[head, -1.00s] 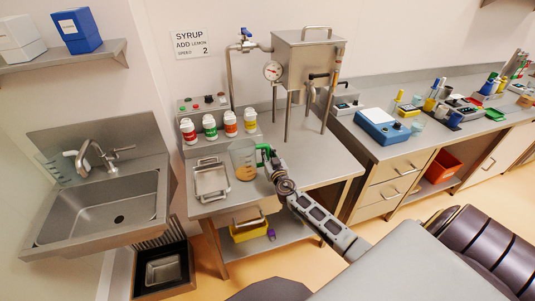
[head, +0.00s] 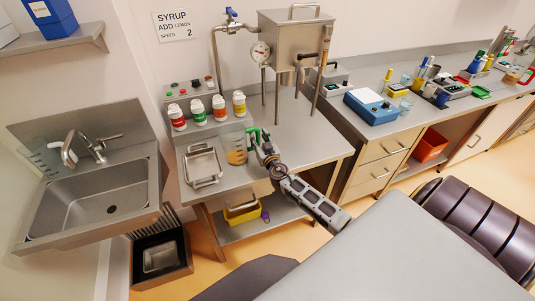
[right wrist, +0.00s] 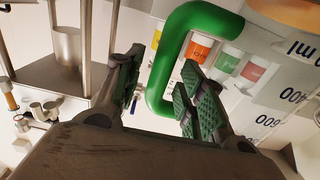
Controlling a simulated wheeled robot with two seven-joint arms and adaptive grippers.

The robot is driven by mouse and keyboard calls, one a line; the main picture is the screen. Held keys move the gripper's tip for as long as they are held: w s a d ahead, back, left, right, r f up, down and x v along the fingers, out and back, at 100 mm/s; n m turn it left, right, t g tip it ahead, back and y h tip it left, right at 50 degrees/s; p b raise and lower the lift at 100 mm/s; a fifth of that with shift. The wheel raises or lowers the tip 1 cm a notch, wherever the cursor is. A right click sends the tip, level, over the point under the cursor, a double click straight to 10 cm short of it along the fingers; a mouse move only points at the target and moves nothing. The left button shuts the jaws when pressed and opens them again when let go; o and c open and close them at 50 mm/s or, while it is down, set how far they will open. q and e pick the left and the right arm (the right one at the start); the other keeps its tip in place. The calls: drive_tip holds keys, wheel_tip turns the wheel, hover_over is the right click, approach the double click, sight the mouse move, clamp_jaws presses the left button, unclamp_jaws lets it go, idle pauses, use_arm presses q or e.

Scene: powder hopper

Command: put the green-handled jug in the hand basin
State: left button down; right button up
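The green-handled jug (head: 236,150) is clear with an amber content low in it. It stands upright on the steel bench, right of a metal tray. My right gripper (head: 257,140) is at its handle, reaching in from the right. In the right wrist view the green handle (right wrist: 165,75) lies between the two fingers of my right gripper (right wrist: 158,92). A gap shows between the left finger and the handle, so the gripper looks open around it. The hand basin (head: 90,205) is at the left, its bowl empty. My left gripper is out of view.
A metal tray (head: 202,165) lies between jug and basin. Several capped bottles (head: 198,112) stand behind. The steel hopper (head: 293,45) stands on legs behind right. The tap (head: 95,148) rises over the basin's back. A clear graduated vessel (head: 45,162) is left of the tap.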

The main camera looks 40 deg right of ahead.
drive_tip(key=shift+b+v, duration=1.2)
drive_tip(key=shift+v, duration=3.5)
drive_tip(key=shift+s+a, duration=0.2)
drive_tip(key=shift+s, duration=0.4)
drive_tip(key=shift+o, duration=0.5)
drive_tip(key=shift+r, duration=0.15)
